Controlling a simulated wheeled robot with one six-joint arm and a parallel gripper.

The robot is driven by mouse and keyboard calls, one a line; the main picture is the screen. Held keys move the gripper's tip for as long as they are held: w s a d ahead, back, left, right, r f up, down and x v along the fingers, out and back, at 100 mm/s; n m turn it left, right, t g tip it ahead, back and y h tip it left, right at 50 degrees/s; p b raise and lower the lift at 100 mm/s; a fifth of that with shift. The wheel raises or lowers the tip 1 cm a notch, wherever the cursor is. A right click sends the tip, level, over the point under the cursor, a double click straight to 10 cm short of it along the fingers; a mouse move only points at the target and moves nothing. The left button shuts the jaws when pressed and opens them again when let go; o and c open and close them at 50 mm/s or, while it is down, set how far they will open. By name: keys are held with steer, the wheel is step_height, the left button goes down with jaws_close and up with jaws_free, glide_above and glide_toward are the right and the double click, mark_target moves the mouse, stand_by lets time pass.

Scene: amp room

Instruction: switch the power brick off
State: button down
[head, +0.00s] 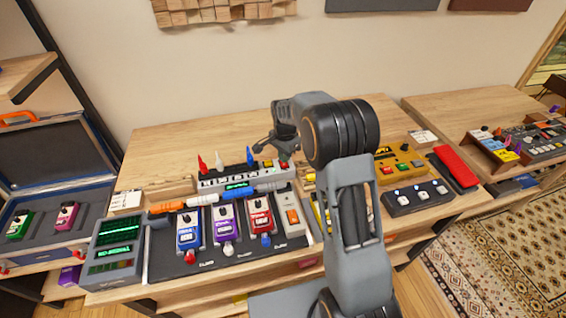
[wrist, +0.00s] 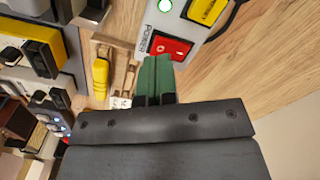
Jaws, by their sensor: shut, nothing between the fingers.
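The power brick (head: 238,172) is a long grey box behind the row of pedals in the head view, with red, white and blue plugs at its back. Its right end shows close up in the wrist view (wrist: 184,28). My gripper (head: 284,152) is over the brick's right end. Its green fingertips (wrist: 156,70) are shut and empty, just by the switch's near edge. I cannot tell whether they touch it.
Blue (head: 189,232), purple (head: 225,222) and red (head: 260,215) pedals stand in front of the brick, with cables between. A grey box with a green display (head: 112,252) is at left. A mustard pedal (head: 398,162) and a black footswitch (head: 417,197) are at right. Bare wood lies behind.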

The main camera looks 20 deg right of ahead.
mark_target(285, 165)
steer(key=shift+f+b, duration=0.9)
steer(key=shift+f, duration=0.45)
stand_by(0.6)
steer(key=shift+r+p, duration=2.6)
steer(key=shift+r, duration=0.95)
